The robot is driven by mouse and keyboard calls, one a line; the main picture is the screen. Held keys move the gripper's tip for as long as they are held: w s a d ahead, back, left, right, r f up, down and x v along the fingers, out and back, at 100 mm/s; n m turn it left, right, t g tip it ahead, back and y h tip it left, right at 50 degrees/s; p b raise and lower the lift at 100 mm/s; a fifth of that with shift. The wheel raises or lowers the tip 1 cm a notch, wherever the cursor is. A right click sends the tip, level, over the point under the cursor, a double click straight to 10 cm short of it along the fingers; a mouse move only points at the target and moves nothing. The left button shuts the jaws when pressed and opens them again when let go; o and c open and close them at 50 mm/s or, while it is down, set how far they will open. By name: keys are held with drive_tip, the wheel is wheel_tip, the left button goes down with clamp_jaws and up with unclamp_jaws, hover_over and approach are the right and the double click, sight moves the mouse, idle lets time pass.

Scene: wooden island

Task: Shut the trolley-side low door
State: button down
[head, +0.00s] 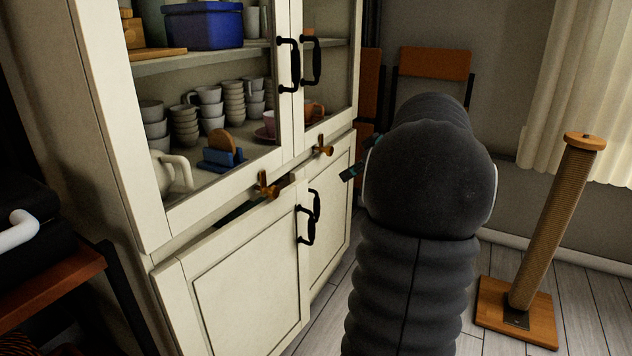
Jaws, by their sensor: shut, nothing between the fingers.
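The low left door (245,285) of the white cabinet is on the side of the dark, wood-shelved stand at the far left, which looks like the trolley. This door stands slightly ajar, with a dark gap along its top edge. Its black handle (306,226) is near its right edge. The low right door (330,225) is beside it and looks flush. My gripper (350,172) shows only as a small dark and teal tip, right of the cabinet front and apart from the low left door. My arm hides the rest of it. It is shut and empty.
The trolley-like stand (45,290) carries a black item with a white handle. Glass upper doors show cups (210,100) and a blue box (205,25). A scratching post (555,220) stands at right. A chair (435,63) is behind my arm. Some floor is clear before the cabinet.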

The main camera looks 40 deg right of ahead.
sight(303, 189)
drive_tip(key=x, duration=0.4)
drive_tip(key=r+x, duration=0.1)
drive_tip(key=x, duration=0.2)
drive_tip(key=w+p+x, duration=0.1)
drive_tip(key=x, duration=0.3)
drive_tip(key=shift+w+a, duration=0.45)
drive_tip(key=shift+w, duration=0.55)
